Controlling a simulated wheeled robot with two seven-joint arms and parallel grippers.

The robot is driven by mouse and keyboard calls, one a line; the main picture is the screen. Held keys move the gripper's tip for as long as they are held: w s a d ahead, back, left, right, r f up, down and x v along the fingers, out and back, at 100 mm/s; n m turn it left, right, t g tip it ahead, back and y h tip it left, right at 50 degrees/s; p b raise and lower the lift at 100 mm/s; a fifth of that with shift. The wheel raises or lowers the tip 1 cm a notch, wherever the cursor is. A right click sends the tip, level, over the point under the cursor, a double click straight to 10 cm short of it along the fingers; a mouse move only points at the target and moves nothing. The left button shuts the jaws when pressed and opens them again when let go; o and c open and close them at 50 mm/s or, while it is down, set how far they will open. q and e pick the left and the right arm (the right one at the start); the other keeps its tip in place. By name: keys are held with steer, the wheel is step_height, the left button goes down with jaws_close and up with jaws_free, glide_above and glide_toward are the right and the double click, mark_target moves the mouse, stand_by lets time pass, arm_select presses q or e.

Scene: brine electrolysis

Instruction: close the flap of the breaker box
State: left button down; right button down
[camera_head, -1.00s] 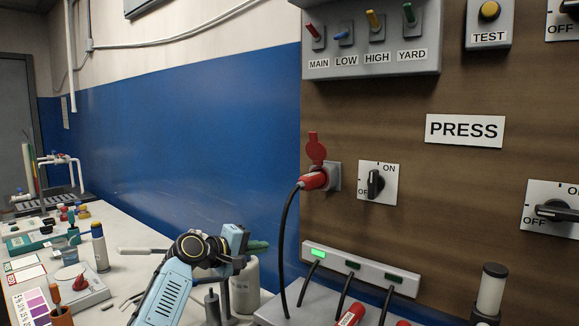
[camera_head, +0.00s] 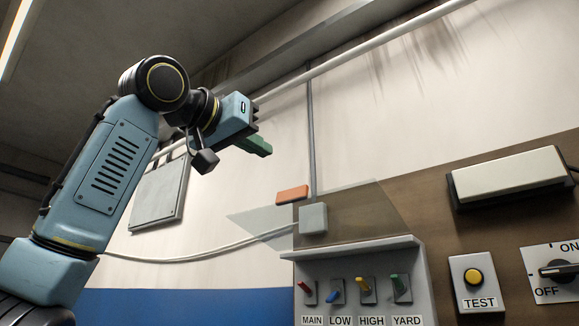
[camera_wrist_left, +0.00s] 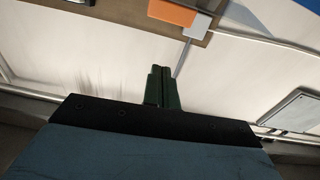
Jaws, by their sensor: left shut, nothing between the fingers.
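The breaker box (camera_head: 410,268) is a grey box at the bottom centre of the head view, with red, blue, yellow and green switches labelled MAIN, LOW, HIGH and YARD. Its clear flap (camera_head: 262,222) appears as a faint see-through pane standing open above the box's top edge, so the switches are uncovered. My left gripper (camera_head: 257,147) is raised high, above and left of the flap, and apart from it. Its green fingers are shut and empty; they also show together in the left wrist view (camera_wrist_left: 162,88). My right gripper is out of view.
A white lamp-like box (camera_head: 508,177) and a TEST button (camera_head: 473,276) are at the right. A grey wall panel (camera_head: 158,194) is at the left. Pipes run along the wall.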

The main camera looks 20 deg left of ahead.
arm_select(q)
steer(key=r, duration=0.1)
steer(key=p, duration=0.4)
glide_above(287, 200)
steer(key=shift+w+d+r, duration=0.1)
steer(key=shift+w+r, duration=0.05)
steer(key=shift+r, duration=0.25)
step_height(287, 200, down, 3)
steer(key=shift+f+b, duration=0.1)
steer(key=shift+b, duration=0.35)
steer(key=shift+s+f, duration=0.35)
steer(key=shift+f, duration=0.15)
